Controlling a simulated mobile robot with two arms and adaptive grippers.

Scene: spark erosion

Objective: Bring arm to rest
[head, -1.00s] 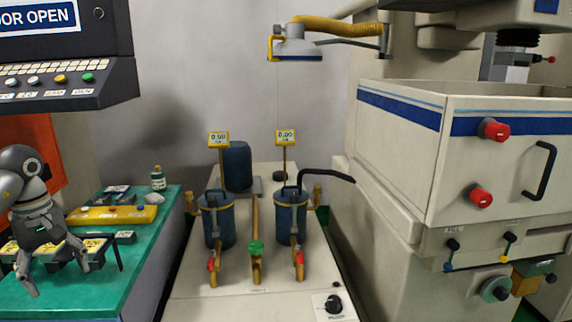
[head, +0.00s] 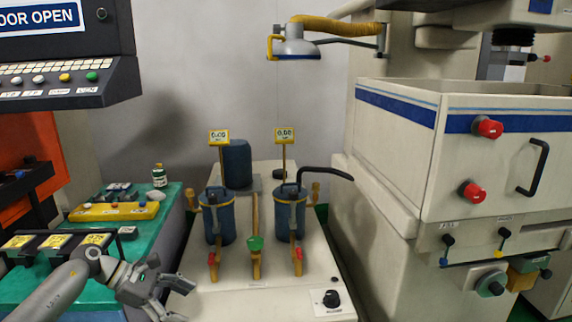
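My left arm comes in from the lower left. Its gripper (head: 174,292) is open and empty, with its fingers spread beside the near left corner of the pump unit's white base. It is in front of the green-topped table (head: 172,219) and apart from the things on it. My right arm and gripper do not show.
The green-topped table bears a yellow tray (head: 85,213), a small bottle (head: 159,176) and dark boxes with yellow labels (head: 57,241). The white base (head: 240,303) carries two blue canisters (head: 291,220). The machine tank (head: 490,165) with red knobs stands at right. A control panel (head: 60,95) hangs upper left.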

